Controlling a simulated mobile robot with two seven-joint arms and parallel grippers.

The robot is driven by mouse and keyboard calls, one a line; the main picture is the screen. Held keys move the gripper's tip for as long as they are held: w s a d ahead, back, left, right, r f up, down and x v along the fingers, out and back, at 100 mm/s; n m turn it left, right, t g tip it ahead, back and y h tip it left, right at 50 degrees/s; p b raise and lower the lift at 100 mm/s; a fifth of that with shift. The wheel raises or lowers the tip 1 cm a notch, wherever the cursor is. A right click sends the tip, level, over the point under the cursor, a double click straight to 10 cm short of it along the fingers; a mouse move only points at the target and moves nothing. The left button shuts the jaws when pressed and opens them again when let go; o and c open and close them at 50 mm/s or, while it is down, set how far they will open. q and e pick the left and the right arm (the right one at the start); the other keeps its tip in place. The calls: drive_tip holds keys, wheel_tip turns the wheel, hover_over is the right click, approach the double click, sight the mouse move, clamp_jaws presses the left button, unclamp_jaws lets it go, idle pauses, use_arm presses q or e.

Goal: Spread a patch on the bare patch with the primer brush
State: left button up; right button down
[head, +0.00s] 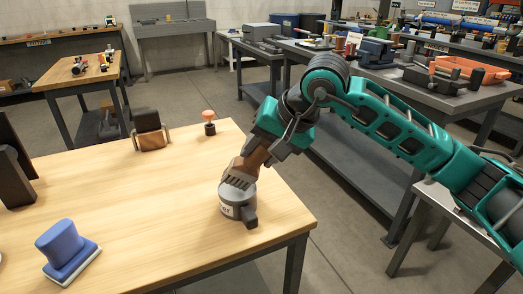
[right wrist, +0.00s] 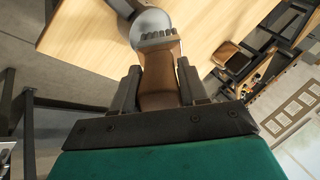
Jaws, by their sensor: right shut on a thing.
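The primer brush (head: 240,172) has a broad brown handle. My right gripper (head: 268,140) is shut on that handle; the right wrist view shows the handle (right wrist: 160,75) between both fingers. The brush points down at a grey pot (head: 238,205) whose label shows only its ending, "er". Its bristle end (right wrist: 158,38) is at the pot's top; whether it touches the contents is hidden. The pot also shows in the right wrist view (right wrist: 152,20). I cannot make out the bare patch in either view. My left gripper is not in view.
On the wooden table (head: 140,215) are a blue block on a pale base (head: 65,250), a dark block with a wooden side (head: 150,130), an orange-topped knob (head: 209,122) and a dark angular thing (head: 15,165) at the left edge. The table's middle is clear.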

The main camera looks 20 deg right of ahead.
idle(0.4)
drive_tip(key=shift+r+p, duration=2.2)
drive_tip(key=shift+r, duration=1.3)
